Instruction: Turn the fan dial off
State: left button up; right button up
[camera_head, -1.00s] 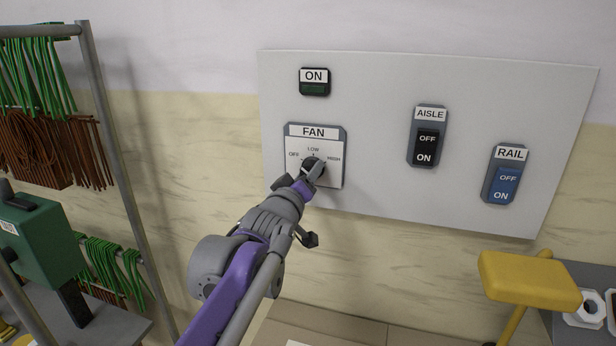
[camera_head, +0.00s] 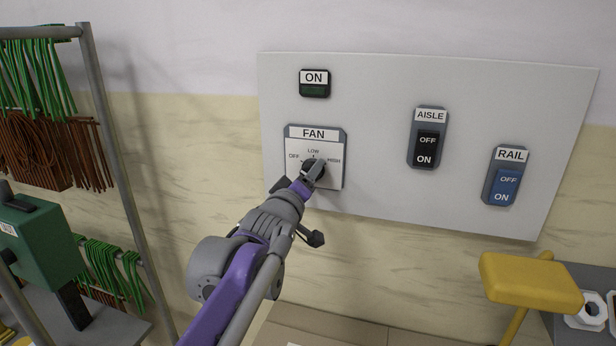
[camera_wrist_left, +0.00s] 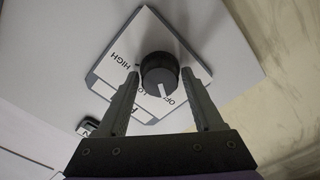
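The fan dial is a round black knob (camera_wrist_left: 160,72) on a white plate marked OFF, LOW and HIGH. In the left wrist view its white pointer line points close to the OFF label, on the LOW side. My left gripper (camera_wrist_left: 160,74) is open, with one finger on each side of the knob and a narrow gap seeming to show at each. In the head view my left gripper (camera_head: 317,172) reaches the fan plate (camera_head: 331,173) from below and partly hides the dial. My right gripper is not in view.
The grey wall panel (camera_head: 385,90) also carries an ON indicator (camera_head: 314,84), an AISLE switch (camera_head: 428,140) and a RAIL switch (camera_head: 506,178). A yellow padded object (camera_head: 530,280) stands at lower right. A rack post (camera_head: 115,150) and green box (camera_head: 40,240) are at left.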

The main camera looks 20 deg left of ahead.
pick_arm(q)
jog(key=shift+o, duration=0.8)
jog(key=s+b, duration=0.1)
jog(key=s, duration=1)
jog(key=shift+a, duration=0.2)
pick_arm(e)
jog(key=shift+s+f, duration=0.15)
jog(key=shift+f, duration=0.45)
pick_arm(q)
jog(key=shift+w, duration=0.1)
jog(key=s+f+m+g+p, duration=0.1)
jog(key=s+f+m+g, duration=0.2)
jog(key=s+f, duration=0.5)
jog(key=s+f+m+g, duration=0.3)
jog(key=s+f+g, duration=0.2)
jog(key=f, duration=1.1)
jog(key=s+f+m+g+p, duration=0.1)
jog(key=s+f+m+g, duration=0.2)
jog(key=s+f, duration=0.8)
jog(key=shift+s+f+m+g+y+p, duration=0.3)
jog(key=shift+f+g, duration=0.35)
jog(key=shift+g, duration=0.15)
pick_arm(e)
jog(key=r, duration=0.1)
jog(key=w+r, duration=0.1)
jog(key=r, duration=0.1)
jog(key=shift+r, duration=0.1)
